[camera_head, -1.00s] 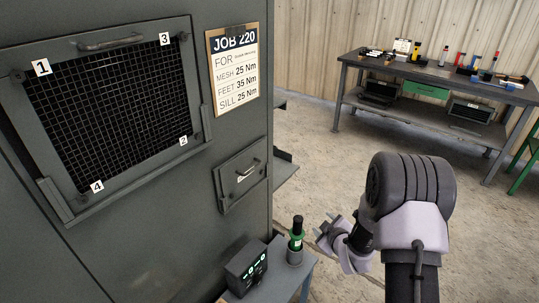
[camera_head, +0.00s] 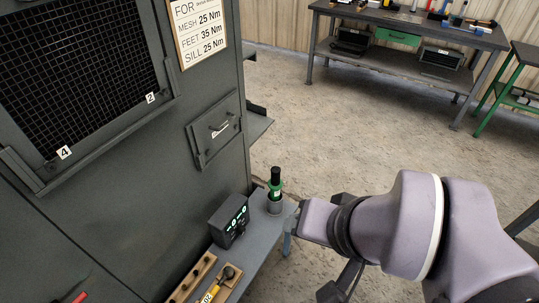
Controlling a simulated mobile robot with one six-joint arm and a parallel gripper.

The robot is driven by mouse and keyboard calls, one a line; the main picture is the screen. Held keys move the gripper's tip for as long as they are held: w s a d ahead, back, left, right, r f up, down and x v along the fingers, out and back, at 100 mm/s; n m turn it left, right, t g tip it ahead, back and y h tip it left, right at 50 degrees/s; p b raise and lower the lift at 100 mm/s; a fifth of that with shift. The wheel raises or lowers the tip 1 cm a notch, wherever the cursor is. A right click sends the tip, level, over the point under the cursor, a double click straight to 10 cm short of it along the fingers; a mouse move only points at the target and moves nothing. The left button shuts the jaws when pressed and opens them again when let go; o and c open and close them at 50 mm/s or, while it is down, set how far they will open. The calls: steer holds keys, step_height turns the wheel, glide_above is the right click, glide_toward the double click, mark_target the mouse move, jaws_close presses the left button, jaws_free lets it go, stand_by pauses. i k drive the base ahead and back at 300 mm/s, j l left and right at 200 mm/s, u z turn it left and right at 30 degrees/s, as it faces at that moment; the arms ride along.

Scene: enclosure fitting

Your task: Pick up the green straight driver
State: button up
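The green straight driver (camera_head: 276,184), with a black upper part and a green collar, stands upright in a grey cup-shaped holder (camera_head: 274,207). The holder is at the far end of a narrow grey bench (camera_head: 256,238) beside the cabinet. My arm reaches in from the right. The end of my gripper (camera_head: 293,221) shows just right of the holder, mostly hidden behind my wrist. I cannot tell whether its fingers touch anything or how far apart they are. The driver still sits in its holder.
A black box with green lit displays (camera_head: 230,221) stands left of the holder. Nearer are a wooden rack (camera_head: 194,279) and a yellow tool (camera_head: 214,290). The tall grey cabinet (camera_head: 120,205) walls the left side. A workbench (camera_head: 395,72) stands far back, with open floor between.

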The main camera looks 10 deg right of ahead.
mark_target(275, 184)
steer(key=i+l+u, duration=0.1)
steer(key=i+u, duration=0.35)
steer(key=i, duration=0.65)
